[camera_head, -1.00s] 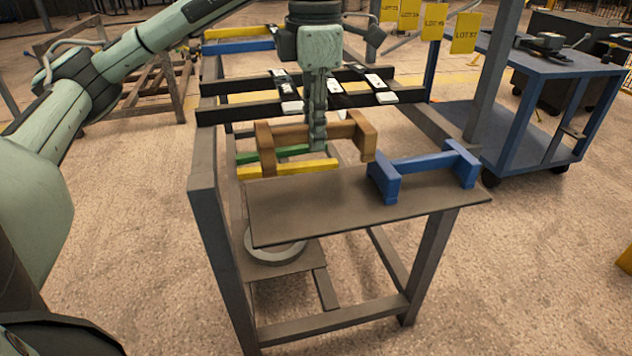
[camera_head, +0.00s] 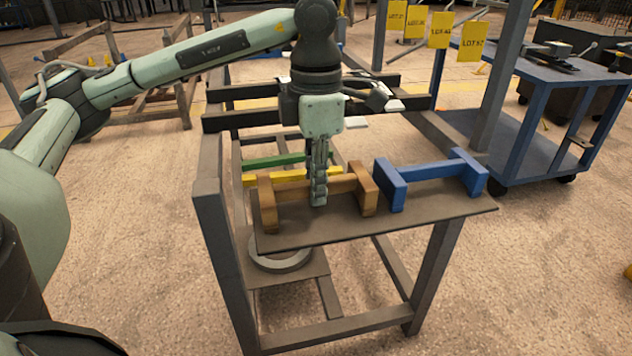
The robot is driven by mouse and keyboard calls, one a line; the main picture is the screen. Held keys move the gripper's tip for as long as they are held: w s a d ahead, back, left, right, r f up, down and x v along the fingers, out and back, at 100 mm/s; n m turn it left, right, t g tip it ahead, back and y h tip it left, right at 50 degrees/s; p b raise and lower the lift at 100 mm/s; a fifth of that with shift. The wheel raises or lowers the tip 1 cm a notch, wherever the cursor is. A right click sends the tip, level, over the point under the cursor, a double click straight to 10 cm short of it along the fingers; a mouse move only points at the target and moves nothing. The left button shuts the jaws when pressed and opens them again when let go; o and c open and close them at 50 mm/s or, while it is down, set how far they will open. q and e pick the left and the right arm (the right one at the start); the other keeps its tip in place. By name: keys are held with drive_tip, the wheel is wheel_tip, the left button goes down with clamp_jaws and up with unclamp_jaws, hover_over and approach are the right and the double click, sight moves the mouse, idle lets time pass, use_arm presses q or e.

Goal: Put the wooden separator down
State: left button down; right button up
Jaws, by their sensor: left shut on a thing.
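The wooden separator (camera_head: 366,194), a tan bar with an upright block at each end, is at the left part of the rack's flat shelf (camera_head: 410,217). My left gripper (camera_head: 319,198) points down over the middle of its bar and is shut on it. The separator is level and at or just above the shelf; I cannot tell whether its blocks touch it. My fingers hide the middle of the bar. My right gripper is not in view.
A blue separator (camera_head: 430,171) stands on the shelf just right of the wooden one. Yellow (camera_head: 290,176) and green (camera_head: 273,161) bars lie behind. Dark rack rails (camera_head: 255,120) cross farther back. A blue cart (camera_head: 535,130) stands at the right.

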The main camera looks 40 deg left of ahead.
use_arm(q)
drive_tip(key=c, duration=1.6)
unclamp_jaws()
drive_tip(key=shift+o, duration=0.2)
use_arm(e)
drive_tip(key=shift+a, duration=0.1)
use_arm(q)
drive_tip(key=shift+r, duration=0.25)
wheel_tip(320, 180, up, 7)
drive_tip(key=shift+r+p, duration=0.1)
drive_tip(key=shift+p, duration=0.4)
drive_tip(key=shift+r+p, duration=1)
drive_tip(key=shift+r, duration=1.25)
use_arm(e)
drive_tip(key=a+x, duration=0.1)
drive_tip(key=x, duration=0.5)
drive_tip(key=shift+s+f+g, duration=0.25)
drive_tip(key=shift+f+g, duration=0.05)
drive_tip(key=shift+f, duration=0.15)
